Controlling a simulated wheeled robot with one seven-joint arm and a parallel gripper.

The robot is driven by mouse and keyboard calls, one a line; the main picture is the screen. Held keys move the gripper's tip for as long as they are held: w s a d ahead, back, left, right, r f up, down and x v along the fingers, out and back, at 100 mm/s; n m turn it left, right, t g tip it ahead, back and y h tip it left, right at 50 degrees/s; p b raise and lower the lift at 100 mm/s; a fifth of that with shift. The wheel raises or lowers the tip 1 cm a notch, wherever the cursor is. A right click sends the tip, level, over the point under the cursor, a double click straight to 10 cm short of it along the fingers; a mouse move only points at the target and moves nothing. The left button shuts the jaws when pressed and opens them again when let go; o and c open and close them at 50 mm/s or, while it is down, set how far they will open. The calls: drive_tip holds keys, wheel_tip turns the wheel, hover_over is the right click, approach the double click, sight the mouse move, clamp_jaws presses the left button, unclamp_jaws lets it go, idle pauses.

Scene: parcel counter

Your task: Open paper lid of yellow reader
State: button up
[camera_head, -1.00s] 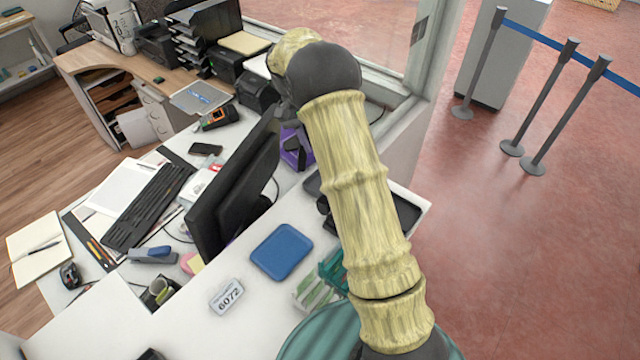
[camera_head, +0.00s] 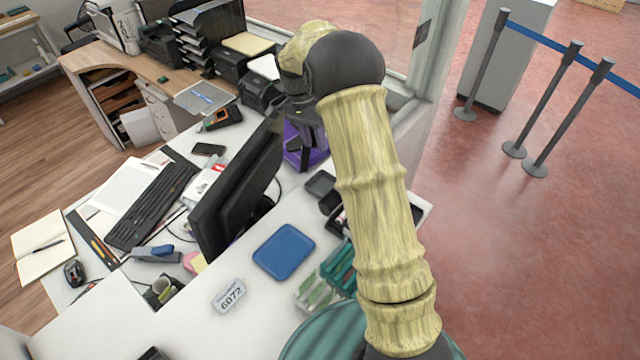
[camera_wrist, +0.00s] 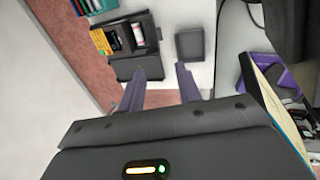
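In the head view my arm covers much of the counter's right side, and my gripper's end is well to the right of the reader.
A black monitor (camera_head: 235,185) stands between the reader and the counter. A purple device (camera_head: 306,148) stands beside it. A blue tray (camera_head: 284,252) lies in front.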

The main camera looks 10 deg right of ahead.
sight(328, 191)
drive_tip(key=p+x, duration=0.5)
drive_tip(key=x, duration=1)
drive_tip(key=shift+s+f, duration=0.1)
drive_tip(key=shift+f, duration=0.05)
drive_tip(key=shift+d, duration=0.1)
clamp_jaws()
